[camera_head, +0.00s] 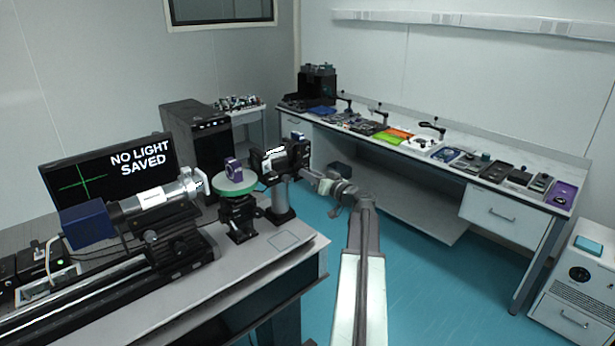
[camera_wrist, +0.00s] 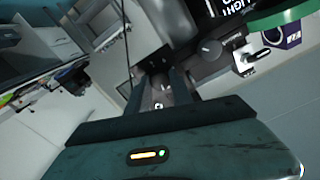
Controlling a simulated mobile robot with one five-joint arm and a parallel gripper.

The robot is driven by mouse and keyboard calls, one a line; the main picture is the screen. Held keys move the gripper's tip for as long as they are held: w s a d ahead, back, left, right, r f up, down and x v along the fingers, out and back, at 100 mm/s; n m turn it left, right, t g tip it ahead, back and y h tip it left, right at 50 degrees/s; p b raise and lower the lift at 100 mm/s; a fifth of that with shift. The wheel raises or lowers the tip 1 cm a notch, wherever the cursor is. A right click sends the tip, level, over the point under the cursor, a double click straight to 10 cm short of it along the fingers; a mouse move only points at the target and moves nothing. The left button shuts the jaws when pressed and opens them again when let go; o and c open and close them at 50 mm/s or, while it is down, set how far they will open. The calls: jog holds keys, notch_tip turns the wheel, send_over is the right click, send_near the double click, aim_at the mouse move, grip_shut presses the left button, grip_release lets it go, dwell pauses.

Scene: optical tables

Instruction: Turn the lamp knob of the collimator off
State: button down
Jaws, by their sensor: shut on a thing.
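The collimator (camera_head: 272,160), a black unit on a silver post, stands at the right end of the near optical table. My gripper (camera_head: 312,178) reaches its right side from the right. In the wrist view my gripper (camera_wrist: 161,94) has its fingers closed around a small grey, rounded piece, which looks like the lamp knob (camera_wrist: 159,86). The fingers hide most of it, so its turned position cannot be read. A dark round knob (camera_wrist: 210,48) on the black body sits apart from the fingers. The monitor (camera_head: 108,175) reads "NO LIGHT SAVED".
A purple-framed part (camera_head: 233,169) stands on a green round stage (camera_head: 235,187) left of the collimator. A silver tube instrument (camera_head: 150,199) with a blue box lies further left. A long bench (camera_head: 470,165) with tools runs along the right wall. The blue floor between is clear.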

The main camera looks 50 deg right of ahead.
jog(key=shift+n, duration=1)
jog(key=c, duration=1.1)
grip_release()
jog(key=s, duration=0.7)
jog(key=shift+s+a, duration=0.3)
jog(key=shift+s, duration=0.1)
